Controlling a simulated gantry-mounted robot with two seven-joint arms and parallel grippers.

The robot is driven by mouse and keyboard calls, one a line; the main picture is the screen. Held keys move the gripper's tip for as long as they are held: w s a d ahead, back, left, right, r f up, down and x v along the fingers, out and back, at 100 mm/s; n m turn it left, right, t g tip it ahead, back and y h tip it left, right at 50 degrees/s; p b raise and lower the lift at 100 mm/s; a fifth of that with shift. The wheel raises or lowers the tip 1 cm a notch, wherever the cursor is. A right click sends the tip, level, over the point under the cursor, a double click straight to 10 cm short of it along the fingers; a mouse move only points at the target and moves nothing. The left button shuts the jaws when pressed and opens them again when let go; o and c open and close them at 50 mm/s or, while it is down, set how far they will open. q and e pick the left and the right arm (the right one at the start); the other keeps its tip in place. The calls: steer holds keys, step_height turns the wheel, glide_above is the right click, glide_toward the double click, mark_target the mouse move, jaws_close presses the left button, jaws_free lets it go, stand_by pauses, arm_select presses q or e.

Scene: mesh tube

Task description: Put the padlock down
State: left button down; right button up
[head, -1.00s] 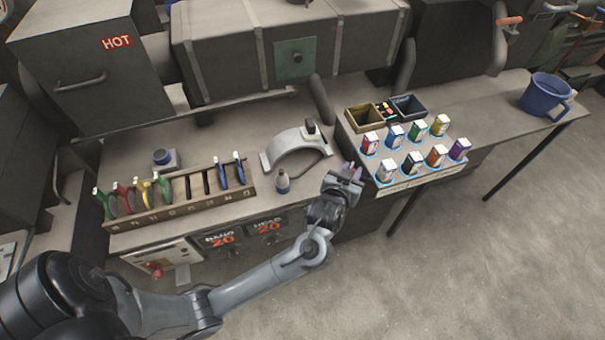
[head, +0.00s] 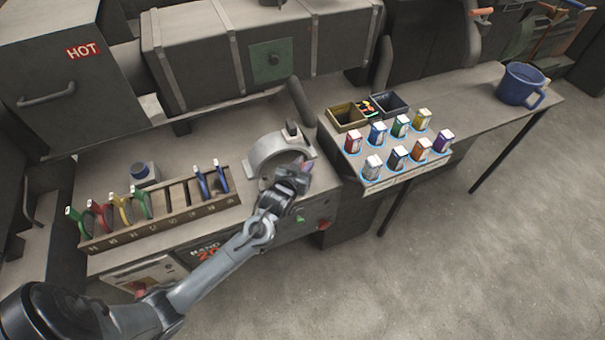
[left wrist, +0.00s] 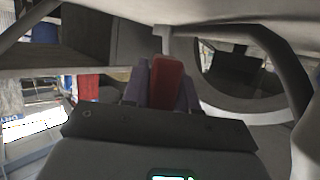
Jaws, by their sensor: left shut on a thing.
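My left gripper (head: 303,170) is in front of the grey arch-shaped part (head: 262,152) on the bench. It also shows in the left wrist view (left wrist: 163,85), with its two purplish fingers shut on a red block, the padlock (left wrist: 168,82). Only the padlock's red body shows there; its shackle cannot be made out. In the head view the gripper hides most of the padlock. I cannot tell whether the padlock touches anything else. My right gripper is not in view.
Several coloured blocks stand in blue-ringed places on a board (head: 375,187) at the right, with two open bins (head: 345,117) behind. A slotted rack (head: 165,222) holds coloured-handled tools at the left. A blue mug (head: 520,84) stands far right.

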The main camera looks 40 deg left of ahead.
arm_select(q)
steer(key=shift+f+b, duration=0.35)
steer(key=shift+f, duration=1.4)
steer(key=shift+f, duration=0.15)
steer(key=c, duration=0.9)
jaws_free()
